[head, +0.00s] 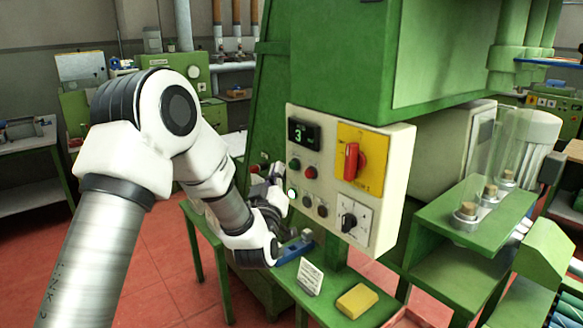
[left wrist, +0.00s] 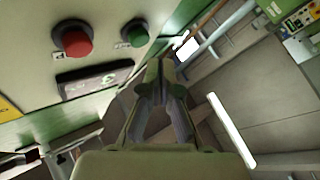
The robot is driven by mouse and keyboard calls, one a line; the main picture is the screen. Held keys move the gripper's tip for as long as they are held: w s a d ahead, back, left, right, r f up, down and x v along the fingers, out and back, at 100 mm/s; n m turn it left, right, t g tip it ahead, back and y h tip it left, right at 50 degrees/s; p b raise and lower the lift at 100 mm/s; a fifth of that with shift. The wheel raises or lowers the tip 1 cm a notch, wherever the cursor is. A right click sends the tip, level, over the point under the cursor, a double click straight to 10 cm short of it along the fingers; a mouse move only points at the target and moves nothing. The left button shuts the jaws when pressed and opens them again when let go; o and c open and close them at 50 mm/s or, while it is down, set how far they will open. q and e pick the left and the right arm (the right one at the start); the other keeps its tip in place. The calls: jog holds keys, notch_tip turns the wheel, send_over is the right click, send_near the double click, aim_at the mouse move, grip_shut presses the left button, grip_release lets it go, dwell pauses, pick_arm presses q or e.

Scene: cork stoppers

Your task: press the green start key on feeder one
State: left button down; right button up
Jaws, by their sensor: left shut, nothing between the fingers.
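The control box (head: 364,212) has a small display (head: 303,133) showing a 3, with a green key (head: 295,164) and a red key (head: 311,172) below it. In the left wrist view the green key (left wrist: 133,33) and red key (left wrist: 75,40) stick out from the panel. My left gripper (head: 277,174) is shut and empty, just left of the box's key side. In its wrist view the closed fingertips (left wrist: 160,68) are to the right of and below the green key, apparently apart from it. My right gripper is not in view.
A red rotary switch (head: 351,161) is on a yellow plate, with a black dial (head: 349,216) below. A yellow block (head: 357,300) and white card (head: 310,277) are on the green bench underneath.

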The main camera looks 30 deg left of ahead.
pick_arm(q)
jog(key=s, duration=0.1)
jog(key=s+a, duration=0.1)
jog(key=s, duration=0.2)
jog(key=shift+a, duration=0.3)
jog(key=shift+w, duration=0.1)
dwell(0.4)
jog(key=s+d+f+m+g+h, duration=0.2)
jog(key=s+d+f+g, duration=0.1)
jog(key=f, duration=0.9)
jog(key=s+d+f+m+g+h, duration=0.2)
jog(key=s+d+f+g, duration=0.15)
jog(key=f, duration=0.85)
jog(key=s+d+f+m+g+h, duration=0.2)
jog(key=s+d+f, duration=0.15)
jog(key=f, duration=0.85)
jog(key=s+d+f+m+g+h, duration=0.1)
jog(key=s+f+g, duration=0.4)
jog(key=s, duration=0.7)
jog(key=s+d+f+m+g, duration=0.2)
jog(key=s+f+g, duration=0.4)
jog(key=s, duration=0.7)
jog(key=shift+s+d+f+g+h, duration=0.2)
jog(key=shift+d+g+h, duration=0.2)
jog(key=shift+d, duration=0.25)
